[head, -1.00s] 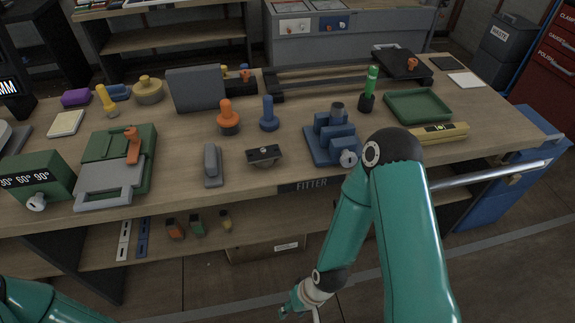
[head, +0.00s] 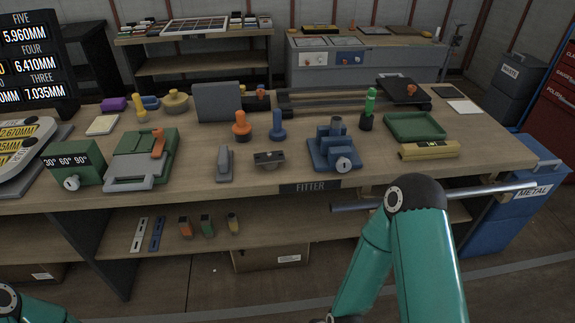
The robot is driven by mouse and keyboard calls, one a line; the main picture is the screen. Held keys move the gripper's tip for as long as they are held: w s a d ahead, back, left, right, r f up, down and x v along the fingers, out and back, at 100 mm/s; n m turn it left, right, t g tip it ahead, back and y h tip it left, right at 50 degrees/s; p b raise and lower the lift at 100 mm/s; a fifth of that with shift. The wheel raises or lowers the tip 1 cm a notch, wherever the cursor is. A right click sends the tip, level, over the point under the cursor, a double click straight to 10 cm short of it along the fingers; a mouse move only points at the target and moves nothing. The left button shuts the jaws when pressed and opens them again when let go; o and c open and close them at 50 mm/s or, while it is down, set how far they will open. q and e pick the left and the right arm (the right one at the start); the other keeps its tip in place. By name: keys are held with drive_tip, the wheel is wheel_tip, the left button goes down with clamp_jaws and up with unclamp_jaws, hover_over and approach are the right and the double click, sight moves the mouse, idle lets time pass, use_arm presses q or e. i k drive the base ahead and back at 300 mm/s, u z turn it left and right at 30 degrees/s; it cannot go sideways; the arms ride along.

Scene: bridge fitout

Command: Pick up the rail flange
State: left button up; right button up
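I cannot tell for sure which thing is the rail flange. A round yellow piece with a raised hub (head: 175,102) at the back left of the bench has a flange-like shape. A grey metal rail (head: 440,197) runs along the bench's front right, partly hidden behind my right arm. Neither gripper shows in the head view. My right arm comes up at the lower right and bends down out of the picture. Only a bit of my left arm shows at the bottom left corner.
The wooden bench (head: 215,192) holds a blue vise (head: 333,150), a green tray (head: 415,127), a yellow level (head: 428,150), a green box with angle marks (head: 75,165) and orange (head: 241,126) and blue (head: 278,126) knobbed tools. A lower shelf (head: 270,222) holds small tools. A blue metal bin (head: 510,200) stands at right.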

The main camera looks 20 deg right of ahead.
sight(267, 163)
drive_tip(key=u, duration=0.15)
drive_tip(key=i, duration=0.9)
drive_tip(key=z, duration=0.05)
